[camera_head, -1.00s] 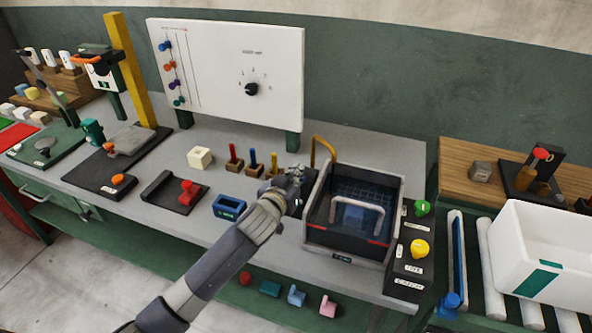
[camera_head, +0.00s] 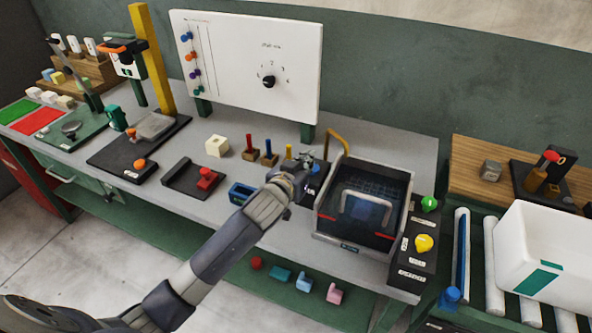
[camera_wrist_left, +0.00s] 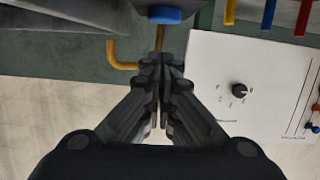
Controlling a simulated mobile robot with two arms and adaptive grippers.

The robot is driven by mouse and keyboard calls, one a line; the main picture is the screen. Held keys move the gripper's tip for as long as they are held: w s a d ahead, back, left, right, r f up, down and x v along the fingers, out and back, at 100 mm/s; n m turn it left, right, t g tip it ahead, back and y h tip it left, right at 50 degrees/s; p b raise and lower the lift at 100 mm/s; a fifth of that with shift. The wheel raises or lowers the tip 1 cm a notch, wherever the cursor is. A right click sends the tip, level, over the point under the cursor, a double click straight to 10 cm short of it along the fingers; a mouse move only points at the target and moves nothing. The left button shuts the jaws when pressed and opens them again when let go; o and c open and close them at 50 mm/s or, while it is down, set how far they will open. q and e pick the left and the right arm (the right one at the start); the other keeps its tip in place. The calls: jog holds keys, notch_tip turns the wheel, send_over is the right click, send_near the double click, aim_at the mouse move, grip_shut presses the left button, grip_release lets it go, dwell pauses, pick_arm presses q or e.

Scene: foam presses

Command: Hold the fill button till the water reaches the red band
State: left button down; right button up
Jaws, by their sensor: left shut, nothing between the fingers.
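The tank (camera_head: 345,249) is a dark, clear-fronted basin with a wire grid and a pale handle inside. Red band marks (camera_head: 328,216) show near its front corners. The water level inside is hard to make out. A yellow spout (camera_head: 338,138) rises behind the tank; it also shows in the wrist view (camera_wrist_left: 124,57). A blue button (camera_wrist_left: 165,15) on a dark block is at the top of the wrist view. My left gripper (camera_head: 307,163) is shut and empty, beside the tank's left wall. In the wrist view its fingertips (camera_wrist_left: 160,60) are below the button, apparently apart from it.
A control box with a green knob (camera_head: 429,203) and yellow knob (camera_head: 424,243) stands right of the tank. A blue tray (camera_head: 241,193) and several coloured pegs are left of my gripper. A white dial panel (camera_head: 250,65) stands behind. A white bin (camera_head: 545,250) is at right.

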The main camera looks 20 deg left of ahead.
pick_arm(q)
jog(key=b+v, duration=0.1)
jog(key=v, duration=0.6)
jog(key=shift+a+r, duration=0.1)
